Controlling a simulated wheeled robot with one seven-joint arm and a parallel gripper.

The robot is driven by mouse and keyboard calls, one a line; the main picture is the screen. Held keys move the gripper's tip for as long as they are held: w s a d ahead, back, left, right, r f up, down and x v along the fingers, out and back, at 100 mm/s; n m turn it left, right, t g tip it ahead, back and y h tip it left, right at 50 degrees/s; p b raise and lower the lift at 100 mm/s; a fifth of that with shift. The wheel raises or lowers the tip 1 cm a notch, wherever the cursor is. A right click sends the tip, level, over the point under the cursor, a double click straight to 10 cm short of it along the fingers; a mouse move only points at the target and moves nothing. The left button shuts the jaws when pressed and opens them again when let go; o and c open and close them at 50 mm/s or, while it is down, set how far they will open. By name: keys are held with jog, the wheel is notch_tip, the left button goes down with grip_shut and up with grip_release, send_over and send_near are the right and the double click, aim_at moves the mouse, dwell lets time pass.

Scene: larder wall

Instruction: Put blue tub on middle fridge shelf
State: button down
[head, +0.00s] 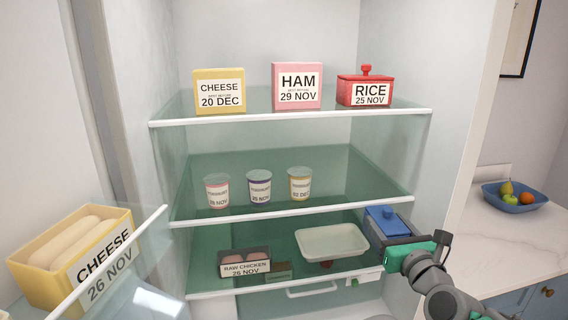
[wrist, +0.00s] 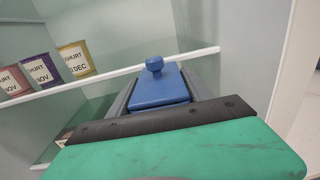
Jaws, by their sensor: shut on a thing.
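The blue tub (head: 384,222) has a lid with a knob and sits at the right side of the fridge, at about the height between the middle and bottom shelves. My gripper (head: 405,242) is shut on it. In the wrist view the tub's lid (wrist: 158,88) shows between the dark fingers, and its lower body is hidden. The middle fridge shelf (head: 350,204) is glass with a white front edge. Three yoghurt pots (head: 259,188) stand on its left and middle part. The tub is near the right end of this shelf's front edge.
The top shelf holds a cheese box (head: 220,92), a ham box (head: 297,86) and a red rice tub (head: 365,90). The bottom shelf holds a raw chicken pack (head: 244,262) and a pale tray (head: 332,242). The middle shelf's right part is free.

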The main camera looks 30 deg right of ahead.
jog(key=d+r, duration=0.1)
jog(key=r, duration=0.1)
jog(key=d+r, duration=0.1)
jog(key=r, duration=0.1)
jog(key=s+d+r, duration=0.1)
jog(key=shift+r+p, duration=0.3)
jog(key=shift+r, duration=0.1)
notch_tip(320, 180, up, 14)
jog(key=d+y+p, duration=0.1)
jog(key=d+p, duration=0.1)
jog(key=d, duration=0.1)
jog(key=shift+n, duration=0.4)
jog(key=w+f, duration=0.2)
jog(key=w, duration=0.2)
jog(key=w+f, duration=0.3)
jog(key=w, duration=0.2)
jog(key=w+a+f+b, duration=0.1)
jog(key=w+f, duration=0.2)
jog(key=w, duration=0.1)
jog(key=shift+w+a+f, duration=0.1)
jog(key=shift+w+f, duration=0.1)
jog(key=shift+w, duration=0.15)
jog(key=f, duration=0.4)
jog(key=shift+w, duration=0.4)
jog(key=shift+f, duration=0.1)
jog(key=shift+c, duration=2.2)
grip_release()
jog(key=shift+f, duration=0.1)
